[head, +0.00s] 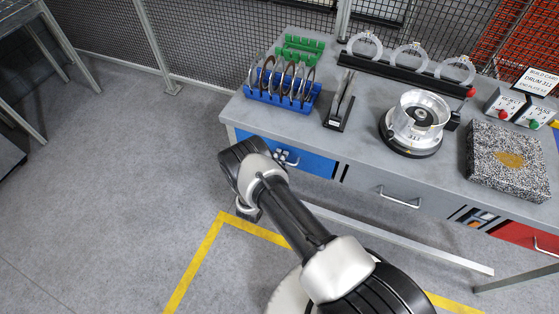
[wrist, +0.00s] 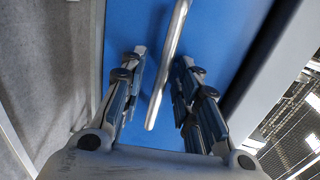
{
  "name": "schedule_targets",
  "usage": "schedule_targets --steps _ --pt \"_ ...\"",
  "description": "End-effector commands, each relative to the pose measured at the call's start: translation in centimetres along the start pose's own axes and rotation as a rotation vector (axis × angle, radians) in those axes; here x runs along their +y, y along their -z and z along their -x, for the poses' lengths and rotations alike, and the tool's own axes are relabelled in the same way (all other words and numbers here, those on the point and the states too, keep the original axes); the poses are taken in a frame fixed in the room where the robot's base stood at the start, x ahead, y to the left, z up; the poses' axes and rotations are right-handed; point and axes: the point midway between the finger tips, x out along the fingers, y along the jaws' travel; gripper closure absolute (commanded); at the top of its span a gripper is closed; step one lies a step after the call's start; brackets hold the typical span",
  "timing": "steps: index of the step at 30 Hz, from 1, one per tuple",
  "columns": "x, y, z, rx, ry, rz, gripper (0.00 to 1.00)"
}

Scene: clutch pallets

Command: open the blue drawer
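The blue drawer (head: 318,165) is at the left end of the workbench front, and its face looks flush with the bench. Its blue face (wrist: 218,30) fills the middle of the wrist view. A silver bar handle (wrist: 166,65) runs across that face. My gripper (wrist: 161,58) is open, with one finger on each side of the handle. The handle looks clear of both fingers; I cannot tell how deep it sits between them. In the head view my gripper (head: 285,158) is at the drawer front, and my arm hides the drawer's left part and most of the handle.
A grey drawer (head: 395,195) and a red drawer (head: 525,236) are further right. The bench top (head: 365,105) carries a blue rack (head: 285,98), a drum (head: 418,117) and a speckled block (head: 507,160). Open floor (head: 110,190) lies left of the bench.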

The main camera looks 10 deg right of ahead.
Motion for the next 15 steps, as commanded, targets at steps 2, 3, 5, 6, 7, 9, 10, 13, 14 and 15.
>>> schedule_targets --steps 2,3,5,6,7,9,10,13,14,15 --pt "-0.01 0.0 -0.02 0.0 0.0 0.0 0.71" --pt "-0.01 -0.01 -0.01 0.0 0.0 0.0 0.71" --pt "-0.01 -0.01 0.0 0.0 0.0 0.0 0.71" --pt "-0.01 -0.01 0.0 0.0 0.0 0.0 0.72" --pt "-0.01 -0.01 0.01 0.0 0.0 0.0 0.74" --pt "-0.01 -0.01 0.01 0.0 0.0 0.0 0.79" --pt "-0.01 -0.01 0.01 0.0 0.0 0.0 0.81" --pt "-0.01 -0.01 0.02 0.0 0.0 0.0 0.87" --pt "-0.01 -0.01 0.02 0.0 0.0 0.0 0.89" --pt "-0.01 -0.01 0.02 0.0 0.0 0.0 0.92"
